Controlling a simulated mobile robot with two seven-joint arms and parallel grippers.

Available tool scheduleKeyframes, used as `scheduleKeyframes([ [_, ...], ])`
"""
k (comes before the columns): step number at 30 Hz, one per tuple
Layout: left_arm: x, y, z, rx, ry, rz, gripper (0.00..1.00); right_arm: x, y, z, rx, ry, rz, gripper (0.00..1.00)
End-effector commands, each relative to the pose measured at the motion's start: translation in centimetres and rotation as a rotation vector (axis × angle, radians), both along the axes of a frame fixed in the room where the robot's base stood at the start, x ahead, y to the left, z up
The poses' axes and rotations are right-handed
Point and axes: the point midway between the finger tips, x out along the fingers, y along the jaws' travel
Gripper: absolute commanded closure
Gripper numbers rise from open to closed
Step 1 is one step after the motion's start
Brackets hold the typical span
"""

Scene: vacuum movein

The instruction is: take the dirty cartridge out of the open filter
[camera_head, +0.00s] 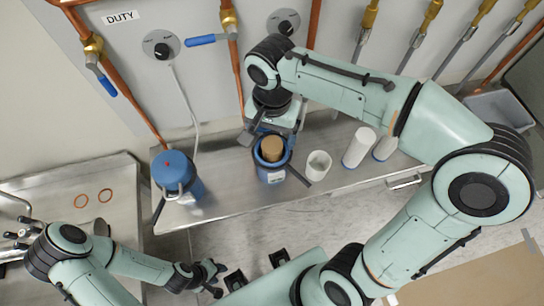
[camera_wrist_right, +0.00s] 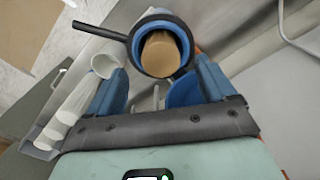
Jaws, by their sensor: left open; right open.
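The open filter is a blue cylindrical housing (camera_head: 272,177) with a dark rim, standing on the metal bench. The tan-brown dirty cartridge (camera_head: 272,147) sits inside it, its top showing in the mouth. In the right wrist view the cartridge (camera_wrist_right: 160,55) shows inside the dark-rimmed filter (camera_wrist_right: 145,22), ahead of the fingers. My right gripper (camera_head: 272,122) is open and empty, just behind the filter's mouth in the head view; its blue fingers (camera_wrist_right: 160,68) are spread apart with no visible contact with the cartridge. My left gripper (camera_head: 218,280) is open and empty, low in front of the bench.
A closed blue filter (camera_head: 177,172) with a red dot stands left on the bench. A white cup (camera_head: 318,165) and white cylinders (camera_head: 358,148) stand right of the open filter. Pipes and valves (camera_head: 230,45) line the wall behind.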

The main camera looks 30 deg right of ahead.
Motion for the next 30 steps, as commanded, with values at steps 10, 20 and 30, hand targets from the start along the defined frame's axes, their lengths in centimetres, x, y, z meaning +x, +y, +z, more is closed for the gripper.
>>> scheduleKeyframes([
  [10,-0.3,0.0,-0.5,0.0,0.003,0.0,0.57,-0.1,0.1,-4.4,0.0,0.003,-0.001,0.16],
  [20,-0.3,0.0,-0.5,0.0,0.003,0.0,0.57,0.0,0.1,-4.4,0.0,0.001,-0.001,0.52],
  [30,-0.3,0.0,-0.5,0.0,0.003,0.0,0.57,0.0,0.1,-4.3,0.001,0.001,0.0,1.0],
])
